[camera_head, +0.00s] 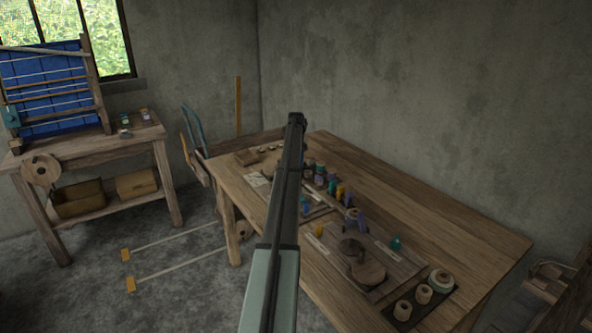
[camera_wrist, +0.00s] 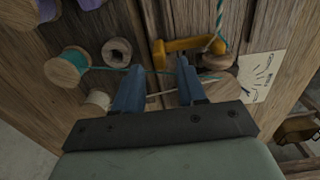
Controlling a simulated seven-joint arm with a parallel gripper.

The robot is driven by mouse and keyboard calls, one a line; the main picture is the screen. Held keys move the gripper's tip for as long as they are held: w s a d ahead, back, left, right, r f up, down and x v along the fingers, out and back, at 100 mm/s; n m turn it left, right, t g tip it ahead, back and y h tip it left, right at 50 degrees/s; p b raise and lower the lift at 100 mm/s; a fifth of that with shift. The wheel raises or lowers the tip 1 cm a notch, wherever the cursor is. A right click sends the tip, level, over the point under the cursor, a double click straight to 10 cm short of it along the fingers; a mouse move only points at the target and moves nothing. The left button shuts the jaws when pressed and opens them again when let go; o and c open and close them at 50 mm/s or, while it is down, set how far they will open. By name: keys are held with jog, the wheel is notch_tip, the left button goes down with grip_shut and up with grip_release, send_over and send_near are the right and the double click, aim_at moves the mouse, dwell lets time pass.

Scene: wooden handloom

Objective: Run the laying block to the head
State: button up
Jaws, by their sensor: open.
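In the wrist view my gripper (camera_wrist: 160,88) is open, its two blue fingers apart. A teal strand (camera_wrist: 150,72) and a paler strand (camera_wrist: 161,93) cross between or just beneath them; I see no grip on either. The teal strand runs from a teal spool (camera_wrist: 66,67) at left. Right of the fingers are a round wooden disc (camera_wrist: 222,88), a yellow bar (camera_wrist: 188,46) and a twisted teal and white cord (camera_wrist: 218,20). I cannot tell for sure which piece is the laying block or the head. In the head view my arm hides part of the workbench.
In the wrist view a holed wooden round (camera_wrist: 117,53), a pale spool (camera_wrist: 97,99) and a paper sheet (camera_wrist: 262,75) lie around the fingers. In the head view the bench (camera_head: 440,205) has clear room at its far right; a blue-cloth loom (camera_head: 45,80) stands at left.

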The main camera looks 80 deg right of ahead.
notch_tip(320, 180, up, 10)
dwell(0.4)
jog(key=shift+f, duration=0.15)
